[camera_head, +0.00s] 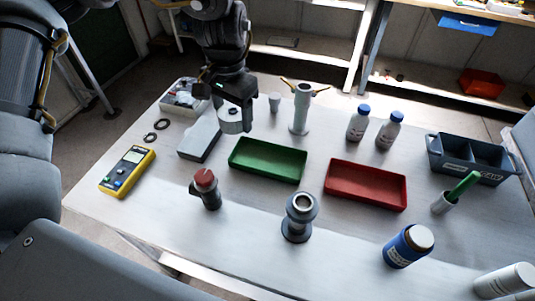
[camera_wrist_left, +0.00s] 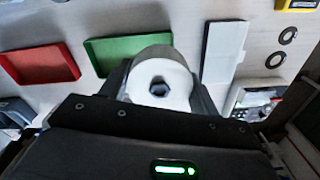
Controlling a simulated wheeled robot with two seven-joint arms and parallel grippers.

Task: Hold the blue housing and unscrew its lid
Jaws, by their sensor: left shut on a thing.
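The blue housing (camera_head: 398,252) stands upright at the front right of the table in the head view. A pale lid with a dark rim (camera_head: 419,238) sits on its top. My left gripper (camera_head: 234,113) is at the back left of the table, far from the housing. It is shut on a white round part (camera_head: 230,125). In the left wrist view this part (camera_wrist_left: 160,82) shows a dark hexagonal centre between the fingers. I cannot tell whether it touches the table. My right gripper is not in view.
A green tray (camera_head: 267,178), a red tray (camera_head: 366,204), a red-topped fitting (camera_head: 207,190) and a metal flanged fitting (camera_head: 298,228) stand mid-table. Two blue-capped bottles (camera_head: 357,128), a grey caddy (camera_head: 474,178) and a yellow meter (camera_head: 127,172) stand around them. The front left of the table is bare.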

